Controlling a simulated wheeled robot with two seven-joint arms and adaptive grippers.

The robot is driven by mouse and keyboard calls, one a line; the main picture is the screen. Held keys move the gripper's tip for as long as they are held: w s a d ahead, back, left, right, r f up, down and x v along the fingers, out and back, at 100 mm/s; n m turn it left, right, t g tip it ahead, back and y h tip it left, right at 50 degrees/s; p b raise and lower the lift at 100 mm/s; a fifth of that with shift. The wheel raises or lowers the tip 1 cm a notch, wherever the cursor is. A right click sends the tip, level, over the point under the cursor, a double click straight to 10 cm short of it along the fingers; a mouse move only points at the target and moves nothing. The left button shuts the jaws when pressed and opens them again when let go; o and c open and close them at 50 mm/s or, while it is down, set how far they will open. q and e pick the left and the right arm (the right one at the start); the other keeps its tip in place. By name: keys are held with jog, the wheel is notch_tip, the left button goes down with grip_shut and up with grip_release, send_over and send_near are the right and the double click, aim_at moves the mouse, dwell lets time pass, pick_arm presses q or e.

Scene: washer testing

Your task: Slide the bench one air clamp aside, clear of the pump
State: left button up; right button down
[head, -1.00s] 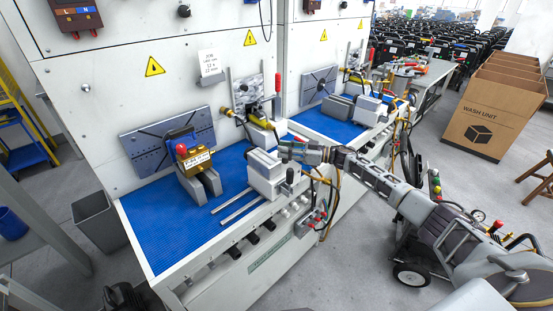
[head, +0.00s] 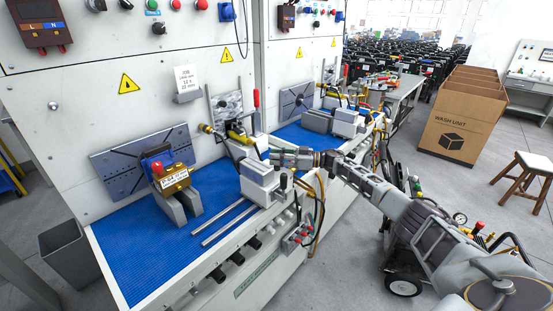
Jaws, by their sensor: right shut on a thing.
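The bench one air clamp (head: 259,184) is a pale grey block at the right of the near bench's blue mat, by the ends of two metal rails (head: 223,221). The pump (head: 172,180), brass with a red knob and a white label, sits on grey blocks to its left. A clear gap with bare mat lies between pump and clamp. My right gripper (head: 276,158) reaches in from the right and is shut at the clamp's upper right side. Its fingertips are small and their contact is partly hidden. My left gripper is out of view.
A grey slotted plate (head: 113,172) stands behind the pump. A yellow-handled fixture (head: 240,137) is behind the clamp. Hoses and a valve box (head: 297,237) hang at the bench's front edge. A second bench (head: 300,137) adjoins on the right.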

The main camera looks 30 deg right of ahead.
jog(key=c, duration=1.2)
grip_release()
jog(key=shift+w+d, duration=0.1)
jog(key=shift+d, duration=0.15)
jog(key=shift+c, duration=0.2)
jog(key=v, duration=1.2)
